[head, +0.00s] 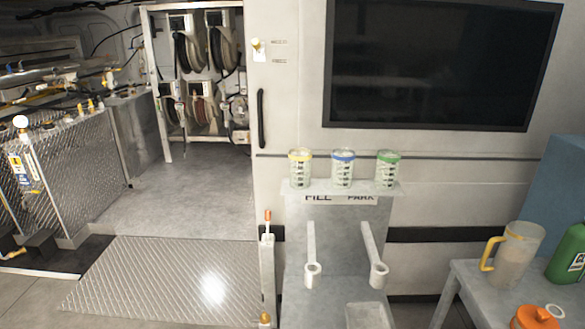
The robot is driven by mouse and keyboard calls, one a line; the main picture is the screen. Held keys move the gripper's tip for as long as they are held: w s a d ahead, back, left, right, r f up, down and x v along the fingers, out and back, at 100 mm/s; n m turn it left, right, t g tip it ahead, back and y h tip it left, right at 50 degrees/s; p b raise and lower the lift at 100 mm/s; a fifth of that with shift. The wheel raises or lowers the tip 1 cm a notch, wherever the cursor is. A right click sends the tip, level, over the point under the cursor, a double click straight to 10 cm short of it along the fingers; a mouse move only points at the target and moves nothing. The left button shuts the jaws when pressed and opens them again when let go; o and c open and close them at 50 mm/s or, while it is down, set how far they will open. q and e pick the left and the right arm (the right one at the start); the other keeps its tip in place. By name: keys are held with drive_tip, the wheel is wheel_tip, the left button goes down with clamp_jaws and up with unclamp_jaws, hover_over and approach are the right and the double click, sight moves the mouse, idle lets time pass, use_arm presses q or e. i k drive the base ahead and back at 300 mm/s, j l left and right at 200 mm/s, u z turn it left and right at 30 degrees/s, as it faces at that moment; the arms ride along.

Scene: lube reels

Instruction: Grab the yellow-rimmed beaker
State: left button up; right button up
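The yellow-rimmed beaker (300,168) stands upright at the left end of a narrow grey shelf (342,189) against the white wall. It is clear with dark marks on its side. A blue-rimmed beaker (342,168) stands in the middle and a green-rimmed beaker (387,168) at the right end, with gaps between them. Neither of my grippers shows in the head view, and nothing is touching the yellow-rimmed beaker.
A side table (465,285) at right holds a yellow-handled jug (516,255), a green container (570,255) and an orange container (537,318). A doorway with hose reels (187,52) is at left.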

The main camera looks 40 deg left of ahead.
sight(300, 159)
drive_tip(key=i+j, duration=0.1)
drive_tip(key=j, duration=0.45)
drive_tip(key=i+j, duration=0.15)
drive_tip(key=j, duration=0.4)
drive_tip(key=i+j, duration=0.1)
drive_tip(key=j, duration=0.45)
drive_tip(key=i+j, duration=0.15)
drive_tip(key=j, duration=0.4)
drive_tip(key=i+j, duration=0.1)
drive_tip(key=j, duration=0.5)
drive_tip(key=i+j, duration=0.15)
drive_tip(key=j, duration=0.4)
drive_tip(key=i+j, duration=0.1)
drive_tip(key=j, duration=0.45)
drive_tip(key=i+j, duration=0.1)
drive_tip(key=j, duration=0.45)
